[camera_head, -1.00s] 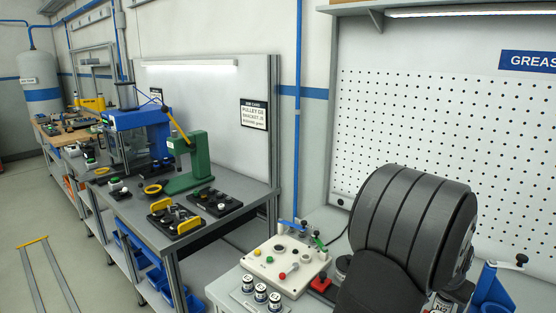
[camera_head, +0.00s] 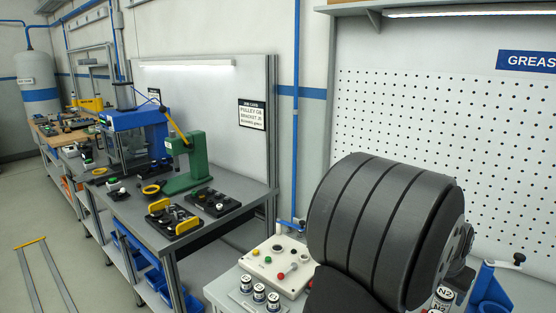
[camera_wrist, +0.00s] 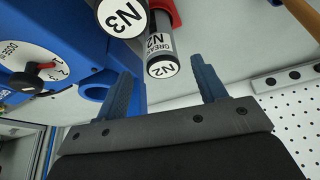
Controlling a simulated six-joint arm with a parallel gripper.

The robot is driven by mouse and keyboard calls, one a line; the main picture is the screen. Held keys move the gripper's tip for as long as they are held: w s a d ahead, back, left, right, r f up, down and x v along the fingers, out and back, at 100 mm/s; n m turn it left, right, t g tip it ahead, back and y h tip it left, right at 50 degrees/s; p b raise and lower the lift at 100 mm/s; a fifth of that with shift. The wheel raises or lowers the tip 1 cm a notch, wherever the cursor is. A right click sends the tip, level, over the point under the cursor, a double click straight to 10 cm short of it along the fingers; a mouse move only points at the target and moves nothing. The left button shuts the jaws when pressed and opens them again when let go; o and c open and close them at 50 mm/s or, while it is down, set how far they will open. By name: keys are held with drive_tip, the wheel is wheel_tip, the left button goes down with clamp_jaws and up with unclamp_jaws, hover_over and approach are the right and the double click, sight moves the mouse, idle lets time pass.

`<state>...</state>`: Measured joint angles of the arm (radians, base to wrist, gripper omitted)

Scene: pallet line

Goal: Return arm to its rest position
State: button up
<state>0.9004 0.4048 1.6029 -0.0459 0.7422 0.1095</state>
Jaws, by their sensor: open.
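My gripper (camera_wrist: 164,84) shows in the wrist view with its two blue-grey fingers apart. The end of a grey cylinder labelled N2 (camera_wrist: 162,68) shows beyond and between the fingers. I see no contact, but depth is hard to judge. A second cylinder labelled N3 (camera_wrist: 122,16) is at the top edge.
A blue unit with a dose dial (camera_wrist: 30,62) stands close at left in the wrist view. In the head view, a white control panel (camera_head: 262,262) and several small labelled jars (camera_head: 259,293) lie left of my arm. A pegboard (camera_head: 400,120) stands behind.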

sight(440, 306)
drive_tip(key=x, duration=0.9)
drive_tip(key=shift+d+f, duration=0.1)
drive_tip(key=shift+f, duration=0.15)
drive_tip(key=r, duration=1)
drive_tip(key=shift+s+d+r, duration=0.25)
drive_tip(key=shift+r, duration=0.05)
drive_tip(key=s+d+r, duration=0.4)
drive_tip(key=s+r, duration=0.1)
drive_tip(key=s, duration=0.5)
drive_tip(key=s+d+r, duration=0.3)
drive_tip(key=s+r, duration=0.2)
drive_tip(key=s, duration=0.5)
drive_tip(key=shift+m, duration=0.3)
drive_tip(key=shift+w+d+f, duration=0.1)
drive_tip(key=shift+w+f, duration=1.5)
drive_tip(key=shift+w, duration=0.45)
drive_tip(key=shift+w+d+f, duration=0.15)
drive_tip(key=shift+w+f, duration=1.5)
drive_tip(key=shift+w, duration=0.35)
drive_tip(key=shift+w+d+f, duration=0.1)
drive_tip(key=shift+w+f, duration=1.5)
drive_tip(key=shift+w, duration=0.45)
